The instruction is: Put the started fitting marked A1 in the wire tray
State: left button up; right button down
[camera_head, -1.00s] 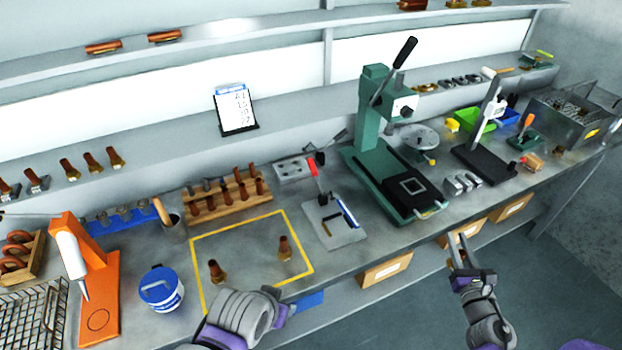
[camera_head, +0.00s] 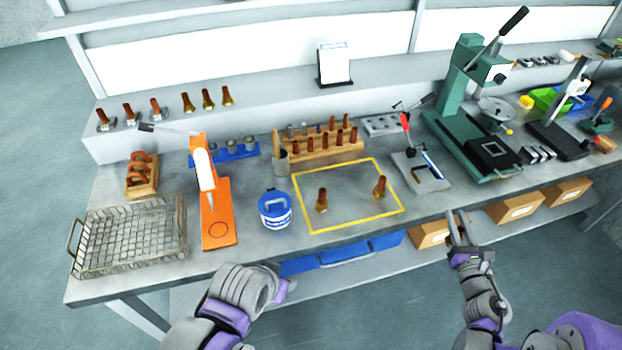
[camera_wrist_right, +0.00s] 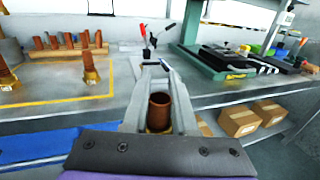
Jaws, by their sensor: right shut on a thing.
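My right gripper (camera_head: 457,232) is shut on a copper fitting with a brass base (camera_wrist_right: 160,112), in front of the bench's front edge. The copper tube stands upright between the fingers in the right wrist view; no A1 mark is readable on it. The wire tray (camera_head: 130,238) is an empty mesh basket at the bench's far left in the head view, well away from the right gripper. Two similar fittings stand upright inside the yellow outline, one at left (camera_head: 321,201) and one at right (camera_head: 380,187). Only links of my left arm show; its jaws are hidden.
An orange stand (camera_head: 216,220) and a blue-white tub (camera_head: 275,209) stand between the tray and the yellow outline (camera_head: 310,231). A wooden rack (camera_head: 320,148) stands behind. A green press (camera_head: 465,120) is at right. Cardboard boxes (camera_head: 515,209) sit below the bench.

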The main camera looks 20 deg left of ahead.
aim_at(133, 255)
jog(key=k+j+u, duration=0.2)
jog(key=k+j, duration=0.2)
jog(key=j, duration=0.2)
jog(key=k+j+u, duration=0.1)
jog(key=j, duration=0.25)
jog(key=k+j+u, duration=0.1)
jog(key=k+j, duration=0.2)
jog(key=k+j+u, duration=0.1)
jog(key=j, duration=0.25)
jog(key=i+j, duration=0.15)
jog(key=j, duration=0.15)
jog(key=i+j+u, duration=0.1)
jog(key=j, duration=0.2)
